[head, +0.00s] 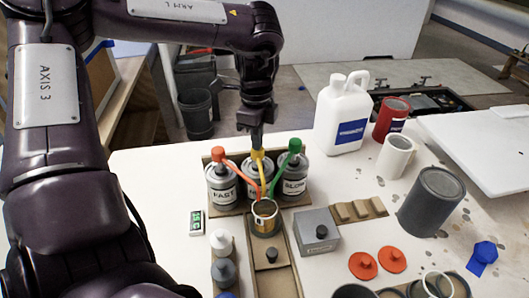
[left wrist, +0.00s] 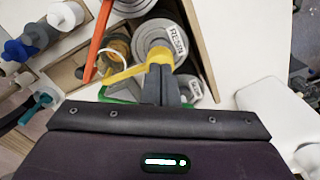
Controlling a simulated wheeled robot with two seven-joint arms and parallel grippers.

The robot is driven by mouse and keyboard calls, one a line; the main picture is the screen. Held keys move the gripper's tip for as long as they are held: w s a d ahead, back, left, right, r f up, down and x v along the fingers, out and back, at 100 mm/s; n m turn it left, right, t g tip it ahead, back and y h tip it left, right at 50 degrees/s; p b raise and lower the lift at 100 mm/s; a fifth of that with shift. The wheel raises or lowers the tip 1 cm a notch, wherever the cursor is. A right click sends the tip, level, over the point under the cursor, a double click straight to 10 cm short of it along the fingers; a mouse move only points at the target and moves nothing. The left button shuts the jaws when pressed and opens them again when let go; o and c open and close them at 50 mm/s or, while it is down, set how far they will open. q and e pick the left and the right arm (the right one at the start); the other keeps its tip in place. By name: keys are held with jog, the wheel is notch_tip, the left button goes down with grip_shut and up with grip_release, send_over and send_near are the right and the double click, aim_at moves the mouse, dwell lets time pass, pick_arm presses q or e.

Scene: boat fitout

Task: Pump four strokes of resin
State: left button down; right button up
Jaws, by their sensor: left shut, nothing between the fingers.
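The resin can (head: 259,183) stands between the can marked FAST (head: 222,189) and the can marked SLOW (head: 293,179). Its yellow pump (head: 262,165) points its spout toward a small cup (head: 265,210) in front. In the left wrist view the label RESIN shows on the can (left wrist: 178,42), under the yellow pump (left wrist: 160,54). My left gripper (head: 257,147) points down, shut and empty, with its tips at the top of the yellow pump; I cannot tell whether they press on it. The pump's top is partly hidden by the fingers. My right gripper is not in view.
The red pump (head: 218,154) and green pump (head: 295,146) flank the yellow one closely. A green-lit display (head: 196,222) lies left of the cup. A grey box (head: 318,231) stands right of it. A white jug (head: 341,115) and grey cylinder (head: 431,202) stand farther right.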

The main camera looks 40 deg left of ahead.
pick_arm(q)
jog(key=shift+s+f+b, duration=0.1)
jog(key=shift+f+b, duration=0.35)
jog(key=shift+f, duration=0.35)
jog(key=shift+s+a+f+b, duration=0.15)
jog(key=shift+a+f+b, duration=0.15)
jog(key=shift+f+b, duration=0.25)
jog(key=shift+s+a+f, duration=0.1)
jog(key=shift+a+f, duration=0.05)
jog(key=shift+r+p, duration=0.5)
jog(key=shift+r, duration=0.15)
jog(key=shift+w+d+r+p, duration=0.15)
jog(key=shift+d+r+p, duration=0.15)
jog(key=shift+r, duration=0.2)
jog(key=shift+w+d+r+p, duration=0.2)
jog(key=shift+r+p, duration=0.1)
jog(key=shift+r, duration=0.15)
jog(key=shift+r+p, duration=0.65)
jog(key=shift+r, duration=0.2)
